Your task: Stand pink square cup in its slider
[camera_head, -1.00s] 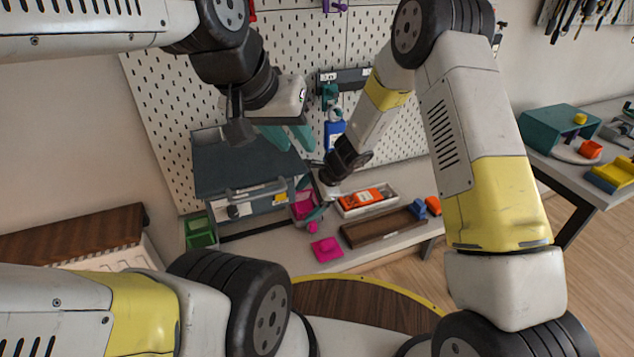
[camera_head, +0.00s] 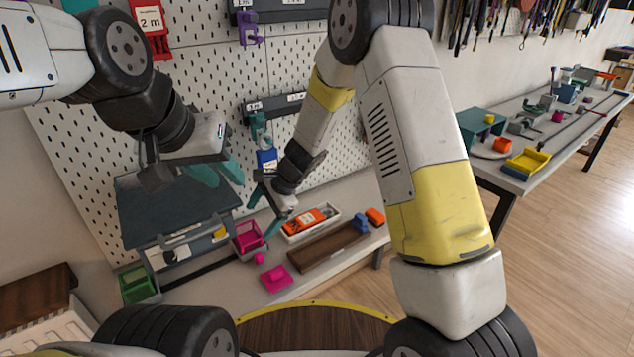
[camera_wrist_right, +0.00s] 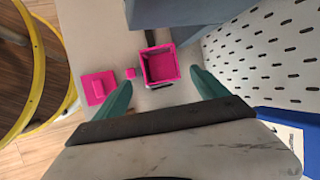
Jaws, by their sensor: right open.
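The pink square cup (camera_head: 247,237) stands upright at the back of the bench, beside the dark grey cabinet. In the right wrist view I look down into the open cup (camera_wrist_right: 160,66). Short dark strips show at two of its sides; I cannot make out the slider itself or whether the cup is seated in it. My right gripper (camera_head: 264,211) is open above the cup. In the wrist view its teal fingers (camera_wrist_right: 165,93) are apart, with the cup beyond and between them, seemingly untouched. My left gripper (camera_head: 217,174) is open and empty above the cabinet.
A small pink piece (camera_head: 259,258) and a flat pink block (camera_head: 276,278) lie in front of the cup. A green bin (camera_head: 139,286) stands left of the cabinet (camera_head: 178,206). A white tray with an orange item (camera_head: 305,222) and a brown wooden tray (camera_head: 320,249) lie right.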

